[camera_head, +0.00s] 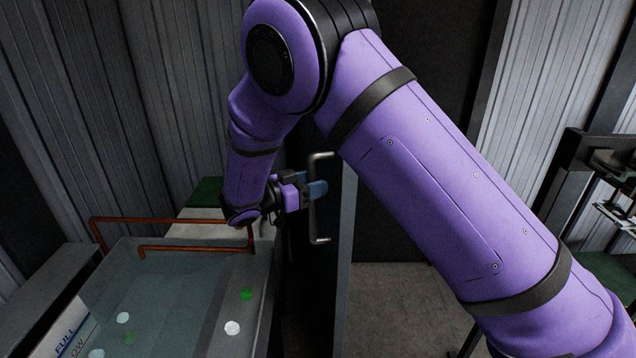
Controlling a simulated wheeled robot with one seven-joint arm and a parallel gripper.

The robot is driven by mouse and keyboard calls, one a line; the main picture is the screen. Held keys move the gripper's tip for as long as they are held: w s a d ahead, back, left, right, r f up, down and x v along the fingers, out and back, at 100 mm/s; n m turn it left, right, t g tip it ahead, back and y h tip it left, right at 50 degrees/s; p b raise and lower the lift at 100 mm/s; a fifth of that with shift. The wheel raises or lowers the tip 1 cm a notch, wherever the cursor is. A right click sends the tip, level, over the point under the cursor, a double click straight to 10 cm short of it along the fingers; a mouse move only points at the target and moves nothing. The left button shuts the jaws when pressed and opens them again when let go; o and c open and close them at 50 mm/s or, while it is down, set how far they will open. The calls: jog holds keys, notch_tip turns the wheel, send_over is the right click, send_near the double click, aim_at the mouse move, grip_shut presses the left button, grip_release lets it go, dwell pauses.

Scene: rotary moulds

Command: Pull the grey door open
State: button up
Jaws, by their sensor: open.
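The grey door (345,262) stands upright in the middle of the view and shows nearly edge-on, with its upper part hidden behind my purple arm. A pale metal bar handle (312,222) stands upright on the door's left face. My gripper (317,189) is at the handle's mid-height, with its blue fingers pointing right and overlapping the bar. The fingers are open. I cannot tell whether the bar lies between them or whether they touch it.
A tank (190,250) with green and white discs and an orange pipe (170,219) stand left of the door. A dark rack (585,165) stands at the right. Bare floor (395,300) shows right of the door.

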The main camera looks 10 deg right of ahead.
jog(key=v, duration=0.9)
jog(key=shift+s+a, duration=0.1)
